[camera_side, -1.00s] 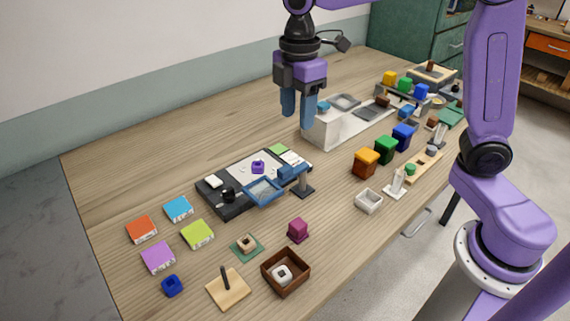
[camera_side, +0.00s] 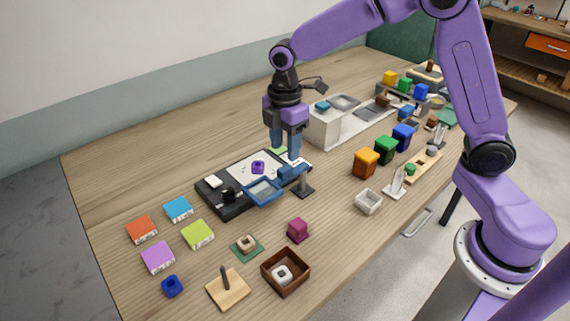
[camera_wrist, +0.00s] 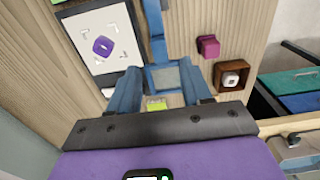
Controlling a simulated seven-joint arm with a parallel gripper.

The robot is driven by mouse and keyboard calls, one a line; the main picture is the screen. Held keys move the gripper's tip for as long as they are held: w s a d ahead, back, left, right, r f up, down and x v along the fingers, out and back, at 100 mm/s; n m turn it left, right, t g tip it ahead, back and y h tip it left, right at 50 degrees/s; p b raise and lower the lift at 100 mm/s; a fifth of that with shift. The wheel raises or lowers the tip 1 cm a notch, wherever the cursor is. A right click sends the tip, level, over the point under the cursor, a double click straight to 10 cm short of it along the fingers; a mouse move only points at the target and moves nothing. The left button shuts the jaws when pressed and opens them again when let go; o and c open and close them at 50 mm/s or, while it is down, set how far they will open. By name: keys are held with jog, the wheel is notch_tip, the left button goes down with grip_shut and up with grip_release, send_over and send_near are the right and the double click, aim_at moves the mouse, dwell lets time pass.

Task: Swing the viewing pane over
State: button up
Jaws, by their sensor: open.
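The viewing pane (camera_side: 264,191) is a clear sheet in a blue frame on a blue arm (camera_side: 292,171) from a dark post (camera_side: 304,186). It hangs at the front edge of the black tray. A purple ring-like piece (camera_side: 258,167) lies on the tray's white sheet (camera_side: 241,172), clear of the pane. My gripper (camera_side: 285,154) is open and points down above the tray's far right corner, close to the blue arm. In the wrist view the pane (camera_wrist: 164,78) shows between my blue fingers (camera_wrist: 165,95). I cannot tell whether they touch anything.
The black tray (camera_side: 232,207) also bears a white block and a dark round piece. A white raised unit (camera_side: 325,130) stands right of my gripper. A magenta cube (camera_side: 298,230) and a brown box (camera_side: 285,288) stand in front. Coloured blocks lie left.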

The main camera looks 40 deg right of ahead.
aim_at(285, 168)
jog(key=shift+f, duration=3.2)
grip_shut()
